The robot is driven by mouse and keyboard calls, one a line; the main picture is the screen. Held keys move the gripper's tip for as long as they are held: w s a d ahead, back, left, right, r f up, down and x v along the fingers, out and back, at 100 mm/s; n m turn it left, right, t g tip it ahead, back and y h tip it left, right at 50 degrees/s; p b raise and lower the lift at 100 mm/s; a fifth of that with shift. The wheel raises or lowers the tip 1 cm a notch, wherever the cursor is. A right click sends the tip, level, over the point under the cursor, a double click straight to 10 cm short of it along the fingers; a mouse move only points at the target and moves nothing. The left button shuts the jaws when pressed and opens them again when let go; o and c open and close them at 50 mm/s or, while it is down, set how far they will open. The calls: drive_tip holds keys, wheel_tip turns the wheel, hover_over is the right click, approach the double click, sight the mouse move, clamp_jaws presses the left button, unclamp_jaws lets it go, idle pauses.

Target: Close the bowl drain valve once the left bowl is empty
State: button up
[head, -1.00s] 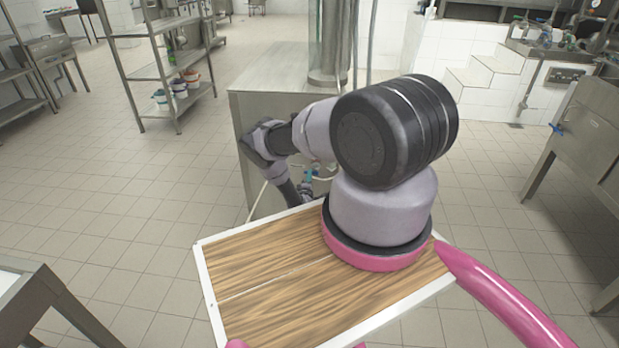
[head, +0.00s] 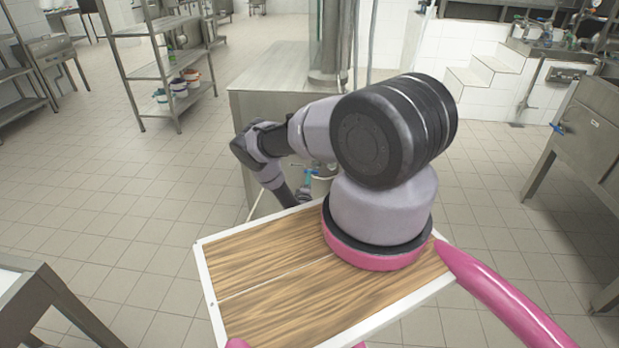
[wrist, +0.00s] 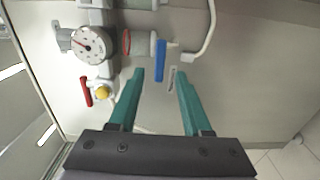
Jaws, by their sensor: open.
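My gripper (wrist: 162,74) has two teal fingers spread apart with nothing between them at the tips. A blue lever handle (wrist: 161,60) on a pipe fitting lies just beyond the fingertips, roughly in line with the gap. A red lever handle (wrist: 86,91) with a yellow part (wrist: 102,92) sits left of the left finger. Which handle is the bowl drain valve, I cannot tell. In the head view, blue parts (head: 312,177) of the fittings show beside my arm, which hides the gripper there. I cannot make out the left bowl or its contents.
A round gauge (wrist: 92,45) is on the piping at the upper left, and a bent pale pipe (wrist: 207,40) lies to the right. The fittings are by a steel cabinet (head: 265,75). Shelves (head: 160,70) stand left. Tiled floor (head: 150,210) is open on the left.

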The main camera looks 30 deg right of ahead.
drive_tip(key=v, duration=0.7)
drive_tip(key=shift+a, duration=0.1)
